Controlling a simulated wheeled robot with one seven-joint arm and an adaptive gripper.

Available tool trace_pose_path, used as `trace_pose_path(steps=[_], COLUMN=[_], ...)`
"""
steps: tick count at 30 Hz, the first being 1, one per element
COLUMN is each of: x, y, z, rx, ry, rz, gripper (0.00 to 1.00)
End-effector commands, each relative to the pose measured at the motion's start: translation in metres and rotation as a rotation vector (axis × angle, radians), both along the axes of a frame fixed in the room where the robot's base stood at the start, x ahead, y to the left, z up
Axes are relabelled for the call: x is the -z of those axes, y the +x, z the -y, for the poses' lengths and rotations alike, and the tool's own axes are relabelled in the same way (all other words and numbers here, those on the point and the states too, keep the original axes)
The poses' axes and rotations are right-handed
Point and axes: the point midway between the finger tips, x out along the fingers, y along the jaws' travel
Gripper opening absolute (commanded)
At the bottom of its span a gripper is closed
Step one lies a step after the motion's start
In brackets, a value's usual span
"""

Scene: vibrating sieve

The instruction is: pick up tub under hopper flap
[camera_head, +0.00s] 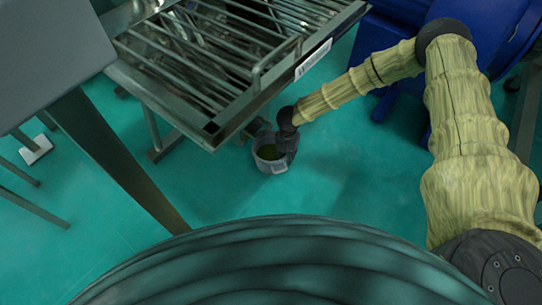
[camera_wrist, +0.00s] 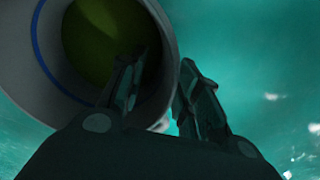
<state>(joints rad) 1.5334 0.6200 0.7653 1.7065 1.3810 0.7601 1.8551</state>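The tub (camera_head: 272,166) is a small pale grey bucket with greenish contents. It stands on the floor just below the front corner of the sieve frame. In the wrist view the tub (camera_wrist: 56,72) fills the upper left, with a blue ring around its wall and green matter inside. My gripper (camera_head: 286,148) is at its right side. In the wrist view my gripper (camera_wrist: 161,72) has one finger inside the tub and the other outside, with the wall between them. The fingers are apart; a firm grip does not show.
The metal sieve frame (camera_head: 215,70) with bars overhangs close to the tub's upper left. Blue machinery (camera_head: 385,35) stands at the top right. A grey panel and its leg (camera_head: 115,155) are at left. The green floor (camera_head: 340,185) in front of and right of the tub is clear.

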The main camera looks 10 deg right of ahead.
Motion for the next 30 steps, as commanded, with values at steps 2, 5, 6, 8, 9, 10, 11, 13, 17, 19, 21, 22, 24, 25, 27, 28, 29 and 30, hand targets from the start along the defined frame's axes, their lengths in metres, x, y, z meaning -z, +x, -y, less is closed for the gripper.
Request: trace_pose_path(steps=[2,5,6,8,9,10,11,13,17,19,21,22,24,25,27,28,29,30], x=[0.014,0.024,0.030,0.036,0.039,0.040,0.041,0.042,0.041,0.041,0.041,0.041,0.041,0.041,0.041,0.041,0.041,0.041], y=[-0.001,0.000,-0.001,0.000,0.000,0.000,-0.001,0.000,0.000,0.000,0.000,0.000,-0.001,0.000,-0.001,-0.001,-0.001,-0.001], z=[-0.001,-0.002,-0.002,-0.002,-0.002,-0.002,-0.002,-0.002,-0.002,-0.002,-0.002,-0.002,-0.002,-0.002,-0.002,-0.002,-0.002,-0.001], rx=[0.000,0.000,0.000,0.000,-0.001,-0.001,-0.001,-0.001,-0.001,-0.001,-0.001,-0.001,-0.001,-0.001,-0.001,-0.001,-0.001,-0.001], ry=[0.000,0.001,0.000,0.001,0.001,0.001,0.001,0.001,0.001,0.001,0.001,0.001,0.001,0.001,0.001,0.000,0.000,0.000], rz=[-0.001,-0.001,-0.001,-0.001,-0.002,-0.002,-0.002,-0.002,-0.002,-0.002,-0.002,-0.002,-0.002,-0.002,-0.002,-0.002,-0.002,-0.002], gripper=[0.33,0.33,0.33,0.33,0.33,0.33,0.33,0.33,0.33,0.28,0.15,0.09,0.00,0.00,0.00,0.00,0.00,0.00])
